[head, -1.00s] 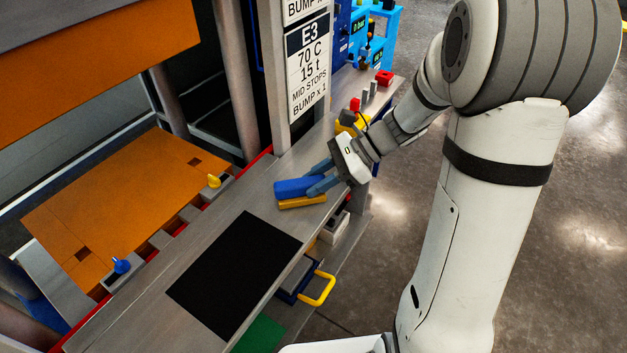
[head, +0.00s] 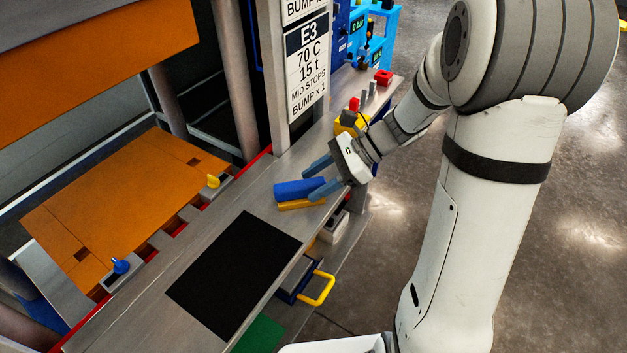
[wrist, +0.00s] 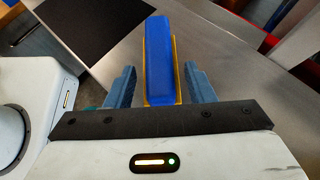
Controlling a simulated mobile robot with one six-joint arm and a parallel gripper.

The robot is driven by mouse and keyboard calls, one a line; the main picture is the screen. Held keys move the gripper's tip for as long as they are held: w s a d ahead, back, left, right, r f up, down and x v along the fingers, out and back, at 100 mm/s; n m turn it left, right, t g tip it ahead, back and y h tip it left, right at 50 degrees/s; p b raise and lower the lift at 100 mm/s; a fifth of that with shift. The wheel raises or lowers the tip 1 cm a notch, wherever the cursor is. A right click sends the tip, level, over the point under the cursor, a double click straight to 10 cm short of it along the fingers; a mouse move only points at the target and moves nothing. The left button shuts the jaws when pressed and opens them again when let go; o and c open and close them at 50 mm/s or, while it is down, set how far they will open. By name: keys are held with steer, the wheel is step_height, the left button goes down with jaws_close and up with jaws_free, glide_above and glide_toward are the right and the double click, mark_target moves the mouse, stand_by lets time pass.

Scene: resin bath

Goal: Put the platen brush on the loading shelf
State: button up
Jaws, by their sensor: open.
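The platen brush (head: 298,190) has a blue upper part and a yellow lower part. It lies on the grey metal shelf (head: 237,203) in front of the press, just beyond the black mat. My gripper (head: 320,176) is open at the brush's right end in the head view. In the wrist view, the brush (wrist: 160,60) lies lengthwise between the two blue fingers (wrist: 159,86), with a visible gap on each side.
A black mat (head: 235,272) covers part of the shelf. Blue (head: 121,266) and yellow (head: 213,181) knobs stand along the orange platen (head: 120,205). A yellow object with a red top (head: 353,104) stands behind my wrist. A yellow handle (head: 319,289) sticks out below the shelf.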

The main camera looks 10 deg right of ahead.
steer(key=b+v, duration=0.1)
steer(key=v, duration=1)
steer(key=s+f+n+t+h, duration=0.1)
steer(key=s+n+t+h, duration=0.3)
steer(key=s+n+h, duration=0.7)
steer(key=s+n, duration=0.3)
steer(key=n, duration=0.2)
steer(key=shift+s+n+t, duration=0.3)
steer(key=shift+f, duration=0.1)
steer(key=shift+c, duration=0.3)
steer(key=shift+c, duration=1.1)
